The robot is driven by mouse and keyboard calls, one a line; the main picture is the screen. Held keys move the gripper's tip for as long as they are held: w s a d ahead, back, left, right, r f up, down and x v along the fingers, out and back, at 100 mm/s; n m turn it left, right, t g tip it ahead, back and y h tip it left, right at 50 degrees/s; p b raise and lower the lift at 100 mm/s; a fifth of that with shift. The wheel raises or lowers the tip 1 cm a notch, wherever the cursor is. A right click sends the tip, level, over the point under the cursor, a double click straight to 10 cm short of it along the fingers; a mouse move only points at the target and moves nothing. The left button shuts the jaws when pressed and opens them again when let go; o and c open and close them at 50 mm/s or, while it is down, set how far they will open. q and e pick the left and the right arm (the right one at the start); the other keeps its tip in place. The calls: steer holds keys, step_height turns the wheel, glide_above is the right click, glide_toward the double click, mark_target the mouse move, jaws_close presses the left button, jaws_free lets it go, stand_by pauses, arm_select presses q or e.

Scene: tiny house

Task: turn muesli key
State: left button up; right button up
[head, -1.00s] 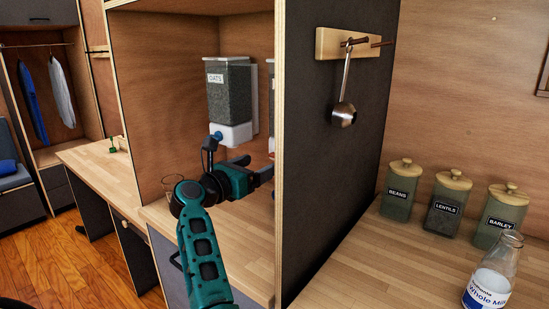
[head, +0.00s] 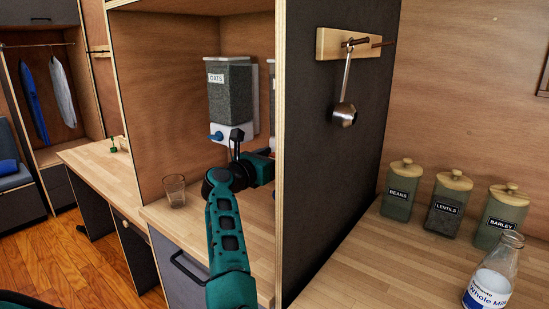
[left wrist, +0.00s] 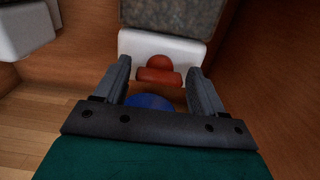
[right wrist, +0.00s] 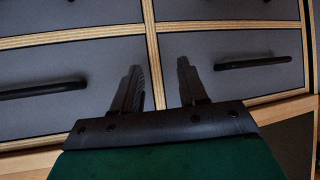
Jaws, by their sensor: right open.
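In the left wrist view, a red key (left wrist: 159,72) sticks out of the white base (left wrist: 134,46) of a grain-filled dispenser (left wrist: 172,18). No label shows on this dispenser there. My left gripper (left wrist: 158,68) is open, with a finger on each side of the red key and nothing clamped. In the head view, the left fingers are hidden behind the cabinet's side panel (head: 281,200); the second dispenser (head: 271,90) shows only as a sliver. The OATS dispenser (head: 230,92) with its blue key (head: 216,136) stands to the left. My right gripper (right wrist: 158,66) is open and empty before grey drawers.
A blue round object (left wrist: 150,102) lies below the red key, partly hidden by my gripper. A glass (head: 175,190) stands on the counter, left of my arm. A scoop (head: 344,112) hangs on the panel's other side. Jars (head: 446,205) and a milk bottle (head: 490,280) stand right.

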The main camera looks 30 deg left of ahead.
arm_select(q)
steer(key=c, duration=0.8)
steer(key=shift+m, duration=0.3)
steer(key=m+b, duration=0.1)
steer(key=m, duration=1)
steer(key=m+b, duration=0.1)
steer(key=m, duration=1.1)
steer(key=m+b, duration=0.1)
steer(key=m, duration=1.1)
steer(key=shift+f, duration=0.4)
steer(key=shift+m, duration=0.3)
